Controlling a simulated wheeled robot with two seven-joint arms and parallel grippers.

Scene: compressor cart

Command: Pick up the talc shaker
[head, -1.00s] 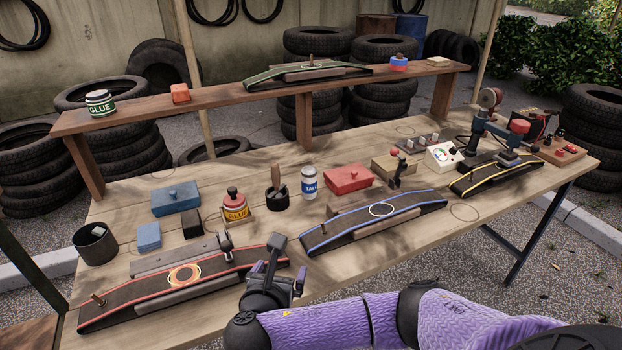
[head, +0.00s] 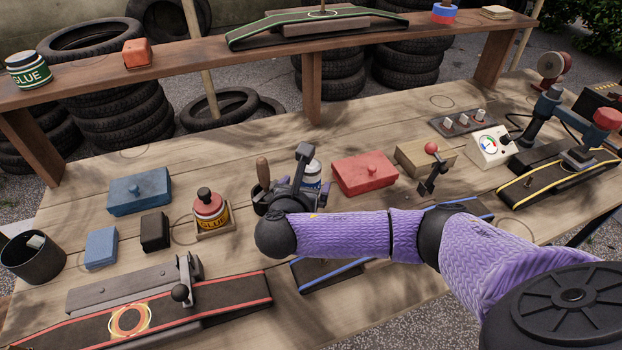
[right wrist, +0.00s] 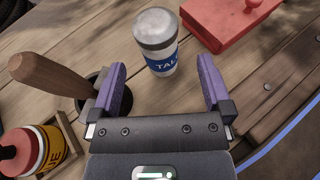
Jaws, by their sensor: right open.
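The talc shaker (right wrist: 158,50) is a white cylinder with a grey cap and a blue label. In the right wrist view it stands upright on the bench just beyond and between my open fingertips, with nothing gripped. In the head view the talc shaker (head: 312,175) is partly hidden behind my right gripper (head: 294,178). The two purple-padded fingers of my right gripper also show in the right wrist view (right wrist: 162,80). My left gripper is in no current view.
A dark pot with a wooden-handled tool (right wrist: 50,75) stands close left of the shaker. A red box (head: 365,173) lies to its right. A red-topped glue pot (head: 210,207) stands further left.

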